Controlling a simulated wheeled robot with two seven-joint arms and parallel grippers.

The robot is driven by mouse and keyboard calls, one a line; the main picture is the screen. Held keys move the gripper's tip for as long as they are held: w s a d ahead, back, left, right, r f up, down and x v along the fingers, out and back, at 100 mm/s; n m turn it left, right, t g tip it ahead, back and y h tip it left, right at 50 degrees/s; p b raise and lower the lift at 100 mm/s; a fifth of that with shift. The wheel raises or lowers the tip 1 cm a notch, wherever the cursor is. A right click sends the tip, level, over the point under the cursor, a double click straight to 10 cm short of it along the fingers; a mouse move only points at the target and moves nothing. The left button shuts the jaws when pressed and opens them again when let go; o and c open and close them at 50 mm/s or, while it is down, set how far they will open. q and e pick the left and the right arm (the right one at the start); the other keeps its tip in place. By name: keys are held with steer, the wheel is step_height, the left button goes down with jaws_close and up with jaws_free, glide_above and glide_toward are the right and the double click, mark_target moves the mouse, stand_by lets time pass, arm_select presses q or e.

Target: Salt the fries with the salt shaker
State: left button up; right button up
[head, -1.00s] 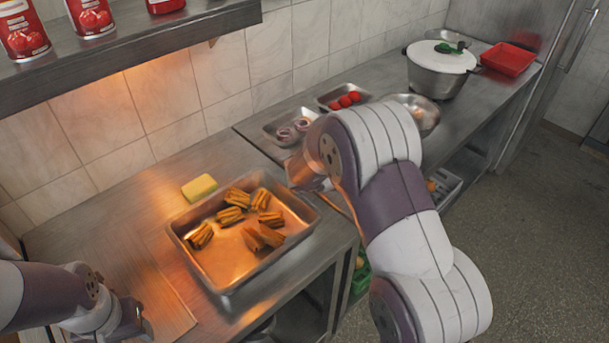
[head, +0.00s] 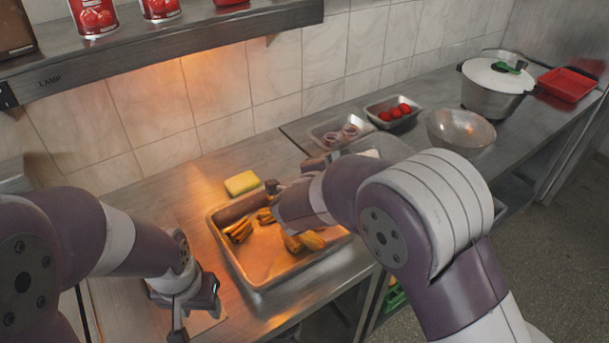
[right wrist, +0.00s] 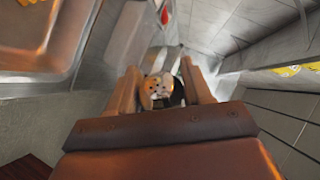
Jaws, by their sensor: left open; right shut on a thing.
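The fries (head: 238,231) lie in several clumps in a metal tray (head: 262,272) on the steel counter, in the head view. My right arm reaches over the tray and hides part of it. My right gripper (head: 277,187) is above the tray's back edge. In the right wrist view, the right gripper's fingers are shut on the salt shaker (right wrist: 156,90). Its pale, perforated end shows between them. I cannot make out the shaker in the head view. My left gripper (head: 196,308) is open and empty, left of the tray.
A yellow sponge (head: 242,183) lies behind the tray. Farther right are a tray of onions (head: 338,133), a tray of tomatoes (head: 394,111), a metal bowl (head: 461,131), a lidded pot (head: 494,90) and a red tray (head: 568,84). A shelf (head: 150,62) overhangs the counter.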

arm_select(q)
steer(key=shift+f+b, duration=1.4)
arm_select(e)
steer(key=a+f+n+t+y, duration=0.4)
steer(key=a+n, duration=0.2)
steer(key=n, duration=0.3)
steer(key=shift+s+f+y, duration=0.15)
steer(key=shift+s+y, duration=0.25)
